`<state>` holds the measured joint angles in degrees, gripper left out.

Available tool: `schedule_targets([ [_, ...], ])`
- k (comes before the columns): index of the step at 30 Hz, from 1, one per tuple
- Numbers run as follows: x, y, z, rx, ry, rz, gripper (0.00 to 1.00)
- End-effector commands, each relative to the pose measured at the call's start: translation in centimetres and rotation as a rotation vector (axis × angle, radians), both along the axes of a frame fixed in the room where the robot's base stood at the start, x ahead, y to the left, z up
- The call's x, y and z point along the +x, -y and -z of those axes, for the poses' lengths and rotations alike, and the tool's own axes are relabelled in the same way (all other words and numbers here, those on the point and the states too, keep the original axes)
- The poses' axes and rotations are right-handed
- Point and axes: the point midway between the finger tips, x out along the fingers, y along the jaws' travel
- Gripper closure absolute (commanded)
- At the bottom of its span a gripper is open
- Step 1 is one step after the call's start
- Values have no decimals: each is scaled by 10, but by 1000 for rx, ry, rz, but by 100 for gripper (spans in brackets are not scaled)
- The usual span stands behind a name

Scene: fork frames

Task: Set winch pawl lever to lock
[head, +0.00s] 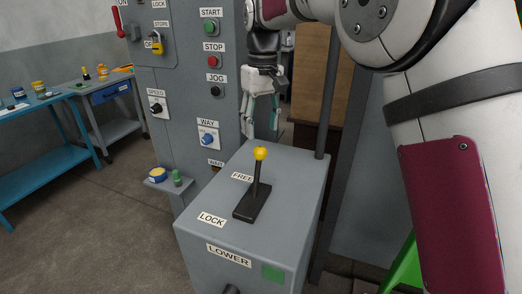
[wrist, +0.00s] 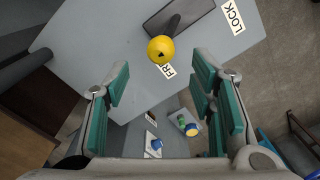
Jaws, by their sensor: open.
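The pawl lever (head: 257,178) is a dark stick with a yellow ball knob (head: 260,153). It rises from a dark base plate (head: 252,204) on top of a grey winch box and leans slightly toward the far end, by the FREE label (head: 242,177). The LOCK label (head: 211,219) is at the nearer end. My gripper (head: 261,132) points down, open and empty, just beyond the knob in the head view. In the wrist view the knob (wrist: 160,49) appears ahead of the gap between my teal-padded fingers (wrist: 160,78), apart from them.
The grey winch box (head: 300,190) also bears a LOWER label (head: 229,255) and a green square (head: 273,274). A control cabinet (head: 185,90) with buttons and knobs stands behind left. A small shelf (head: 172,186) holds two items. A dark post (head: 326,100) rises behind right.

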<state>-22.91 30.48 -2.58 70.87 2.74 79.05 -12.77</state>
Motion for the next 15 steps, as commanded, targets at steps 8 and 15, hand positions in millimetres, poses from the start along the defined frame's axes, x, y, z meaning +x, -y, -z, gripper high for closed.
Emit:
schedule_targets([
  [8, -3, -1, 52, -2, -3, 0, 50],
  [15, -2, -2, 79, -1, -1, 0, 50],
])
